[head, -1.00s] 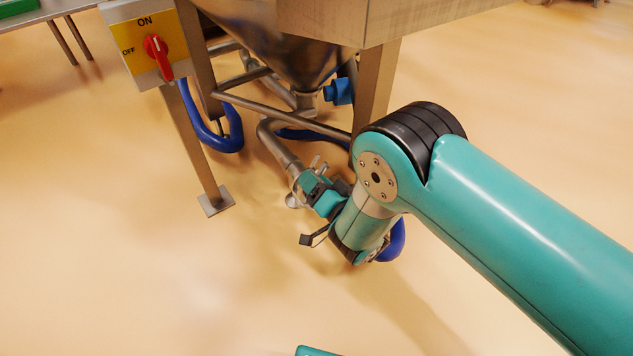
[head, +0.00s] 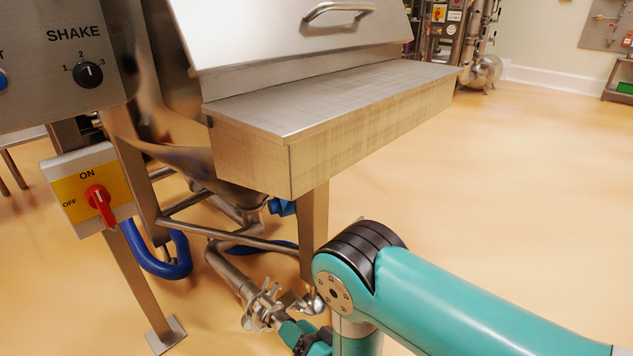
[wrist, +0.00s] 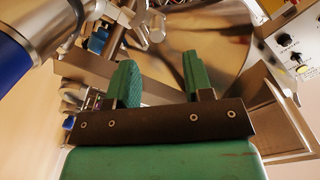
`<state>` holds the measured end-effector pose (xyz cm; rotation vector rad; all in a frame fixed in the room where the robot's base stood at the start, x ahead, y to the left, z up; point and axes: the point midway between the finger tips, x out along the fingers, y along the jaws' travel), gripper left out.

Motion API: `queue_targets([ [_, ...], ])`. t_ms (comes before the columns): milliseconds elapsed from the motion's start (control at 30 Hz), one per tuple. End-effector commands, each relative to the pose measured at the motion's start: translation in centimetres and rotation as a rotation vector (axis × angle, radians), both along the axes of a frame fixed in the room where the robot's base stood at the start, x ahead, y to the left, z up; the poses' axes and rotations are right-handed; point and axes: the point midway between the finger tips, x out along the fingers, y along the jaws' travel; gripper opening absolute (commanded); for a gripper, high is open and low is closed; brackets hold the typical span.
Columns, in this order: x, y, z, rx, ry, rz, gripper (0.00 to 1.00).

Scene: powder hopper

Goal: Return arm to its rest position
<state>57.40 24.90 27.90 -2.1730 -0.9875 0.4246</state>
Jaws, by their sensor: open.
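My arm reaches in from the lower right of the head view, bent down beside the hopper frame. My gripper (wrist: 157,85) shows in the wrist view with its two green fingers apart and nothing between them. In the head view its end is low, close to the steel outlet pipe (head: 229,272) and the metal clamp (head: 263,308) on it. I cannot tell there whether they touch. The wrist view looks up past the fingers at the shiny hopper cone (wrist: 222,45).
A red ON/OFF switch (head: 101,205) and blue hose (head: 150,262) are at left. A SHAKE knob (head: 89,74) is above. Floor at right is open.

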Motion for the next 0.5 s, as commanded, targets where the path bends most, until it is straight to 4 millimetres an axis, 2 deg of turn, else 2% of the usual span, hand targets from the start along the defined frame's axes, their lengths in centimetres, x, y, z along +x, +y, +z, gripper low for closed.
queue_targets([
  [133,3.8,-1.2,2.6,-0.093,0.013,-0.091,0.47],
  [233,8.0,-3.9,5.7,-0.235,0.051,-0.199,0.47],
  [300,10.5,-6.9,8.2,-0.350,0.101,-0.273,0.47],
  [400,12.4,-11.8,11.7,-0.516,0.188,-0.354,0.47],
  [500,12.3,-17.2,15.1,-0.669,0.295,-0.397,0.47],
])
